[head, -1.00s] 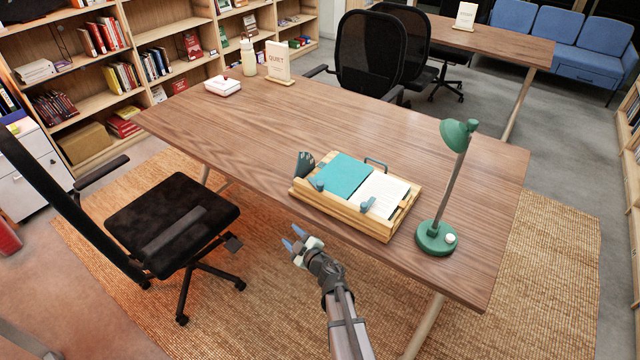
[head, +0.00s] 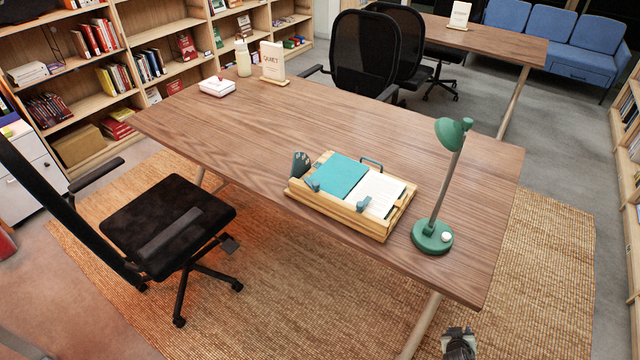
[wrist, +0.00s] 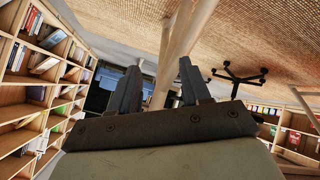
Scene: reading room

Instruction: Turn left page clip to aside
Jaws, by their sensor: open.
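A wooden book tray (head: 335,215) lies near the front edge of the table. It holds a teal sheet or cover (head: 341,175) on the left and a white page (head: 376,193) on the right. The left page clip (head: 313,185) is small and blue-grey, at the teal side's front left. A similar right clip (head: 363,203) lies at the front of the white page. In the wrist view my gripper (wrist: 160,85) is open, with nothing between its fingers. In the head view a dark end part of my arm shows at the bottom edge, off the table and well away from the clips.
A green lamp (head: 433,236) stands right of the tray. A dark upright piece (head: 300,164) rises at the tray's left. A black chair (head: 165,218) is at the front left. A table leg (head: 421,325) stands near my arm. The table's middle is clear.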

